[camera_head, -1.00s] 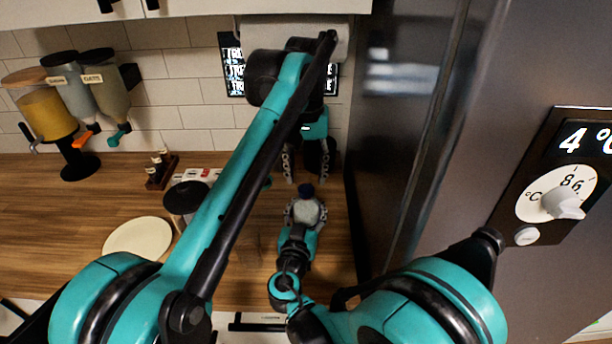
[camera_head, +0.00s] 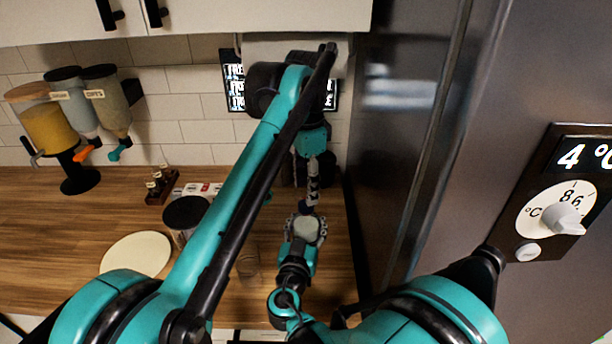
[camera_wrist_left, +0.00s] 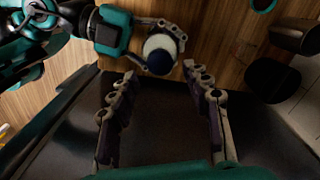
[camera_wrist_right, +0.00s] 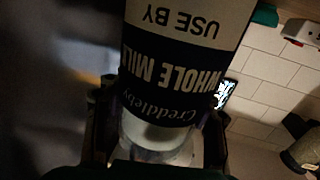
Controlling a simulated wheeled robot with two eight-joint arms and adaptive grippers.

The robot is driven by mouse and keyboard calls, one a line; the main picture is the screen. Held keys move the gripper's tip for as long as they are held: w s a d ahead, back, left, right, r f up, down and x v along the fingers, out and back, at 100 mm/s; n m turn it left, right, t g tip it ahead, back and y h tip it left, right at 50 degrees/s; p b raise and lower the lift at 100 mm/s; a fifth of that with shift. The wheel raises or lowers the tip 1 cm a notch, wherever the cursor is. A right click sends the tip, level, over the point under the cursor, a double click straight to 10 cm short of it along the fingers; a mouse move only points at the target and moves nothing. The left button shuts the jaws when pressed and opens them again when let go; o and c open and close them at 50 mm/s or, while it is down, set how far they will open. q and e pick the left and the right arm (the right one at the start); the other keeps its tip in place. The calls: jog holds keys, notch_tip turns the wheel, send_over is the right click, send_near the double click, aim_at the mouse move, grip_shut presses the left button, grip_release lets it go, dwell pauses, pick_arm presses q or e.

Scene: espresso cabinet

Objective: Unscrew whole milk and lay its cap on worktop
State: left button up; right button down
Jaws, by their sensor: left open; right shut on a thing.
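The whole milk bottle (camera_head: 303,231) is pale with a dark blue cap (camera_head: 307,208) on its top. My right gripper (camera_head: 306,226) is shut around the bottle. In the right wrist view the bottle's label (camera_wrist_right: 170,75) reads "WHOLE MILK", upside down in the picture. My left gripper (camera_head: 313,182) is above the cap, pointing down, its fingers seen nearly edge-on. In the left wrist view the left fingers (camera_wrist_left: 160,78) are spread and empty, with the cap (camera_wrist_left: 160,58) just beyond the gap between their tips. I cannot tell whether the bottle's base touches the worktop.
The wooden worktop (camera_head: 75,235) is clear at the left. A pale round plate (camera_head: 135,254), a black-lidded canister (camera_head: 186,215) and a small clear glass (camera_head: 248,262) stand left of the bottle. Dispensers (camera_head: 105,100) stand at the back left. The steel fridge (camera_head: 400,150) closes off the right.

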pick_arm(q)
jog(key=shift+f, duration=2.7)
grip_shut()
jog(key=n, duration=0.7)
jog(key=shift+o, duration=0.4)
grip_release()
